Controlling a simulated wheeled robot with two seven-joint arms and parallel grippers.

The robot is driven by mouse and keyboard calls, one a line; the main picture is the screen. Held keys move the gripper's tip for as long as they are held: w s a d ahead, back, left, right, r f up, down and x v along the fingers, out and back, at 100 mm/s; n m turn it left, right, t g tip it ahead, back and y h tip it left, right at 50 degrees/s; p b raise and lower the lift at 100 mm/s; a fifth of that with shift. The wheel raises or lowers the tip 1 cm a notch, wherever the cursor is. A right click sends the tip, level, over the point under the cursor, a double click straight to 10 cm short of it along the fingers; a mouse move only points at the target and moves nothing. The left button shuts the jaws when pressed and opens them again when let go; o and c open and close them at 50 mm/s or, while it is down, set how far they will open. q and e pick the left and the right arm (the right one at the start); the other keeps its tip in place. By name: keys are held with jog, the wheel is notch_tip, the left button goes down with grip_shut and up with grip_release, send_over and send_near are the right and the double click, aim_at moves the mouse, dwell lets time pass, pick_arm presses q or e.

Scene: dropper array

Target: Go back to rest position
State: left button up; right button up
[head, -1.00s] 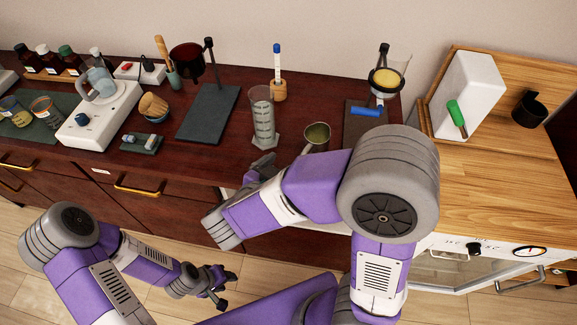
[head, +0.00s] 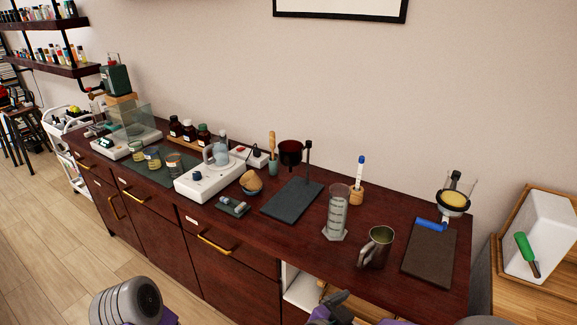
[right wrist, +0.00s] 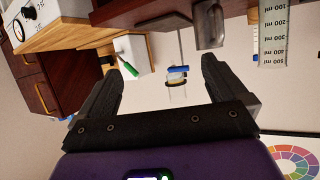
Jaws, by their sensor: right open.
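My right gripper (right wrist: 157,66) is open and empty in the right wrist view, its two dark fingers wide apart. That view is upside down, with the bench at the top. Part of the same gripper (head: 335,303) shows at the bottom edge of the head view, in front of the bench and below a metal mug (head: 376,248). The mug stands on the bench, apart from the gripper. At the bottom left of the head view only a grey joint of my left arm shows; my left gripper is out of the frame.
The dark wooden bench (head: 300,240) carries a graduated cylinder (head: 338,212), a dark stand base (head: 293,201), a white hotplate (head: 210,176) and a brown stand board (head: 430,252) with a blue-handled valve. A white box (head: 540,236) stands at right.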

jog(key=w+f+n+t+y, duration=0.1)
jog(key=w+f+n+y, duration=0.1)
jog(key=w+f, duration=0.5)
notch_tip(320, 180, down, 14)
jog(key=w+a+n+y, duration=0.1)
jog(key=n+y, duration=0.2)
jog(key=y, duration=0.3)
jog(key=s+a+f+n+g+y, duration=0.2)
jog(key=s+a+f+g+y, duration=0.2)
jog(key=s+f, duration=1)
jog(key=s+g+y, duration=0.2)
jog(key=g+y, duration=0.1)
jog(key=g, duration=0.1)
jog(key=shift+s+f+n+g, duration=0.3)
jog(key=shift+s+f+n, duration=0.05)
jog(key=shift+n, duration=0.05)
